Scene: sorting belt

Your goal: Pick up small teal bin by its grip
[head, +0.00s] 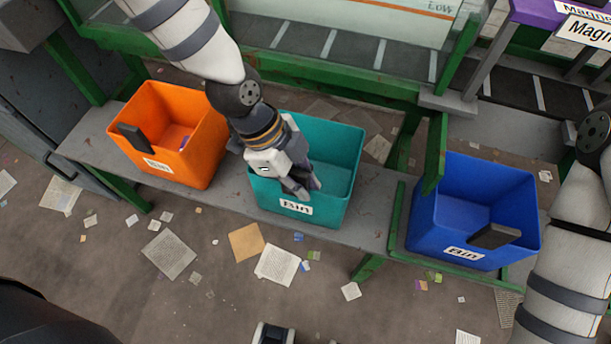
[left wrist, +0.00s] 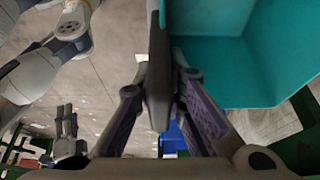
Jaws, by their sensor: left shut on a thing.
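The small teal bin (head: 325,215) stands on the grey bench between the orange and blue bins, with a white "Bin" label on its front. My left gripper (head: 301,187) reaches down over its near side and hides its grip in the head view. In the left wrist view, the fingers of my left gripper (left wrist: 160,108) are shut on the dark grip (left wrist: 156,60), and the teal wall (left wrist: 225,75) is to the right. What looks like my right gripper (left wrist: 65,125) shows small at the lower left of that view; its opening is unclear.
An orange bin (head: 200,150) with a dark grip and small items inside stands left. A blue bin (head: 440,215) with a dark grip stands right. Green posts (head: 436,150) rise beside the bench (head: 365,225). Papers litter the floor (head: 110,270).

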